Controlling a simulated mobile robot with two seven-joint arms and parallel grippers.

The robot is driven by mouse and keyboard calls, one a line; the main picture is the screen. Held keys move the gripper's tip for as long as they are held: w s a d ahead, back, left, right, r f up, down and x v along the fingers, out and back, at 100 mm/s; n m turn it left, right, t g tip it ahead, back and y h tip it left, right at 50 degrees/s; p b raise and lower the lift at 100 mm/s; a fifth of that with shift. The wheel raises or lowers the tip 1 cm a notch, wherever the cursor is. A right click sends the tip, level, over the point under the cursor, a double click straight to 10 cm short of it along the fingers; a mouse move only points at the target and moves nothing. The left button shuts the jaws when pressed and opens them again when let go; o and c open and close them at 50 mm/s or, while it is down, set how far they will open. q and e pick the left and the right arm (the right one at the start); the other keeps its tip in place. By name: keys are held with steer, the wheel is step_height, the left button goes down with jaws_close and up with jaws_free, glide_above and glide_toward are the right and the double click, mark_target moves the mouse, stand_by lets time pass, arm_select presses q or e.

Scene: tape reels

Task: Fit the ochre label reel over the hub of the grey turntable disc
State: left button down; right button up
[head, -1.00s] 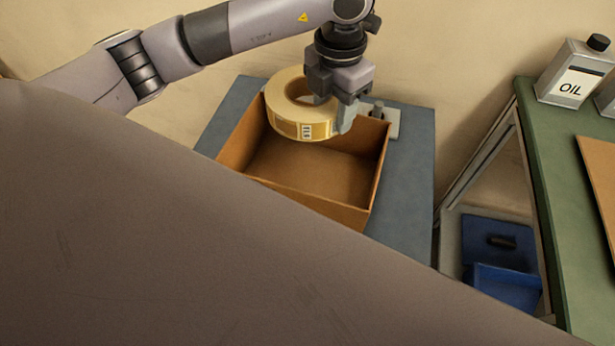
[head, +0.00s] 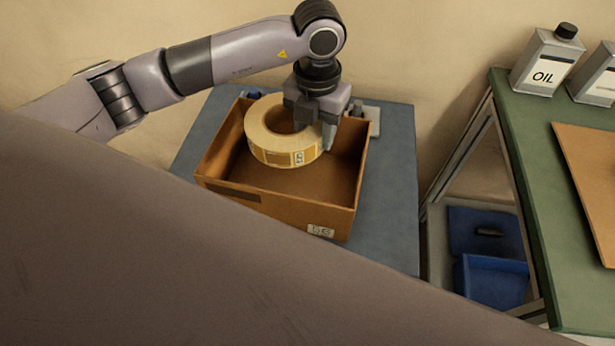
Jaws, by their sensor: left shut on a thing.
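The ochre label reel (head: 258,146) is a thick ring with a pale top face and a printed ochre side. My left gripper (head: 325,132) is shut on the right side of its ring. The reel is over the back part of an open cardboard box (head: 285,210), within its walls in the picture. I cannot tell whether it touches the box floor. The grey turntable disc cannot be made out in this view. My right gripper is not in view.
The box stands on a blue-grey table (head: 394,190). A light grey piece (head: 371,120) shows behind the box's right back corner. At right, a green bench (head: 530,150) bears an oil can (head: 545,62) and a brown board (head: 597,180). Blue bins (head: 492,280) sit below.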

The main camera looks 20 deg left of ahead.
mark_target(314, 189)
arm_select(q)
step_height(314, 189, down, 15)
steer(key=shift+f, duration=0.1)
stand_by(0.3)
steer(key=shift+f, duration=0.1)
steer(key=c, duration=0.6)
jaws_free()
